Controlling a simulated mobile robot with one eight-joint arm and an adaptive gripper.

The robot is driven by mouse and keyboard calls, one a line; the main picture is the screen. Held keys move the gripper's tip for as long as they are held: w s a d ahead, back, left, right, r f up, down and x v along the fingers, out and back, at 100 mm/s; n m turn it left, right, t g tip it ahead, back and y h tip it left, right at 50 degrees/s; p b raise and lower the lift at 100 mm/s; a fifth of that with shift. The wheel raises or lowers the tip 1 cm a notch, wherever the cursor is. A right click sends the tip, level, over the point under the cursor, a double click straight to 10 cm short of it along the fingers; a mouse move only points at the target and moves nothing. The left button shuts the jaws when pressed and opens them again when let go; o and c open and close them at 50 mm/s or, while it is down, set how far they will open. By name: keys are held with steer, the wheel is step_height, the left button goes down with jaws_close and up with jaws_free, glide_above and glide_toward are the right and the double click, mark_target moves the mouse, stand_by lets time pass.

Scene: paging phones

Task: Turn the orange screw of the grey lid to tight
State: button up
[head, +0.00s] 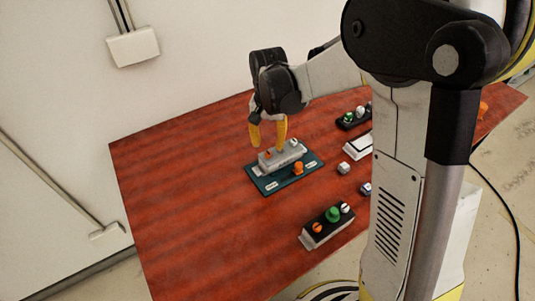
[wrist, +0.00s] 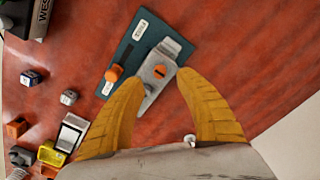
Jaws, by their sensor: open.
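The grey lid (head: 285,158) lies on a dark teal board (head: 262,183) on the red-brown table; it also shows in the wrist view (wrist: 168,54). Its orange screw (head: 268,153) sits at the near-left part of the lid, and the wrist view shows its round slotted head (wrist: 160,71). My gripper (head: 267,143) points down just above the lid, its yellow fingers apart and empty. In the wrist view the fingertips (wrist: 160,78) stand on either side of the screw's place in the picture; contact cannot be told. A separate orange knob (head: 298,168) stands on the board beside the lid.
A box with orange, green and white knobs (head: 327,222) stands at the near table edge. Small cubes (head: 343,168) and another knob box (head: 352,117) lie to the right. The table's left side (head: 170,190) is clear.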

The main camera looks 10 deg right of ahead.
mark_target(268, 153)
step_height(268, 153, down, 5)
steer(key=shift+r+b, duration=0.1)
steer(key=shift+b, duration=0.55)
steer(key=shift+c, duration=0.5)
jaws_close()
